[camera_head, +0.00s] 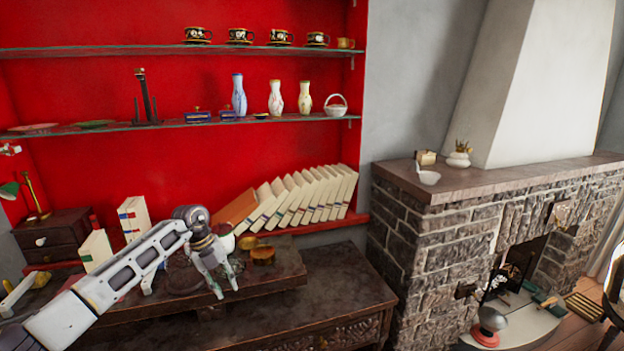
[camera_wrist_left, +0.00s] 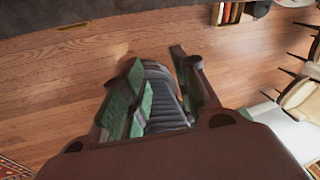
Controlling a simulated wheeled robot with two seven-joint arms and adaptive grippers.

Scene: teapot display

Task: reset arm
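My left arm comes in from the lower left in the head view. My left gripper (camera_head: 226,290) hangs over the dark wooden cabinet (camera_head: 340,297), fingers pointing down, apart and with nothing held. In the left wrist view the fingers of the left gripper (camera_wrist_left: 157,58) are spread, with a dark ribbed shape between them that I cannot identify. The wooden floor (camera_wrist_left: 50,95) lies beyond them. My right gripper is in neither view.
A leaning row of books (camera_head: 300,198) stands behind the gripper, beside a small round golden box (camera_head: 262,254). Shelves with vases (camera_head: 239,95) and cups (camera_head: 240,36) are above. A stone fireplace (camera_head: 440,240) stands at right. The cabinet's right part is clear.

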